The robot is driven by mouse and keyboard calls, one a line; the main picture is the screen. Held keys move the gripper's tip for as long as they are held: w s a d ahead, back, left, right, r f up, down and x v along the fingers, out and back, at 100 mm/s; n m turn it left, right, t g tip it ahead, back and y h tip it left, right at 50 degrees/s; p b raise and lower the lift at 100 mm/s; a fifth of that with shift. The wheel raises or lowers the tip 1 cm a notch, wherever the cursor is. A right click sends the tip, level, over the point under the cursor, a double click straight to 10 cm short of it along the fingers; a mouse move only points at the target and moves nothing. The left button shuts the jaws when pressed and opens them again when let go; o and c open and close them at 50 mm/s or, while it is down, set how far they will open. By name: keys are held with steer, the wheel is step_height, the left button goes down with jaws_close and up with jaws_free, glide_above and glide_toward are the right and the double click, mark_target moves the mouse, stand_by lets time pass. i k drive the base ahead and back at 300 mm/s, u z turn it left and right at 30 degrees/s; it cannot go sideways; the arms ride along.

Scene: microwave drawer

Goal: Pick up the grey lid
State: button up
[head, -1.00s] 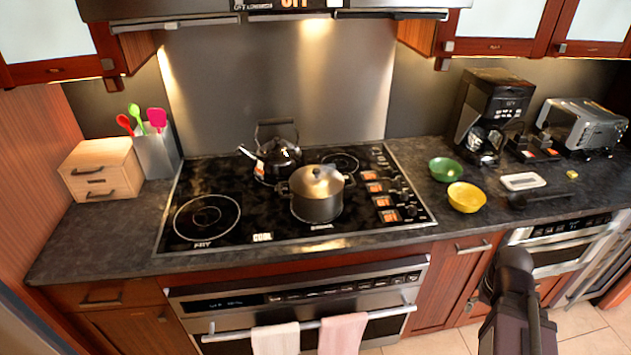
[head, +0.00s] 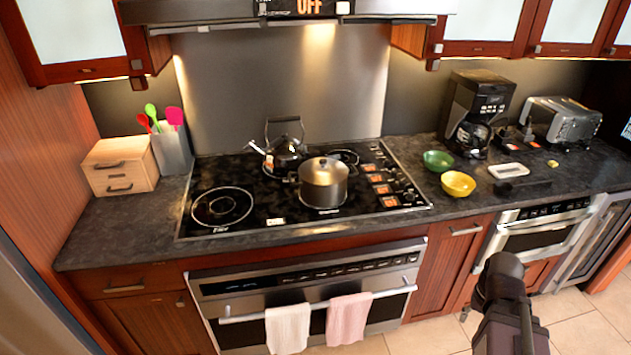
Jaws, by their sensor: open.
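The grey lid (head: 323,163) sits on top of the grey metal pot (head: 322,187), with a small dark knob at its middle. The pot stands on the front middle of the black cooktop (head: 265,210). In the head view a dark part of my arm rises at the bottom right, in front of the lower cabinets and well apart from the lid. My gripper's fingers do not show.
A black kettle (head: 284,152) stands close behind and left of the pot. A green bowl (head: 437,160) and a yellow bowl (head: 458,184) sit right of the cooktop. Two towels hang on the oven handle (head: 315,306). The front-left counter (head: 125,230) is clear.

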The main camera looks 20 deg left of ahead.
mark_target(337, 172)
steer(key=k, duration=0.8)
steer(key=z, duration=0.45)
steer(key=i, duration=1.8)
steer(key=u, duration=0.8)
steer(key=i, duration=0.45)
steer(key=u, duration=0.3)
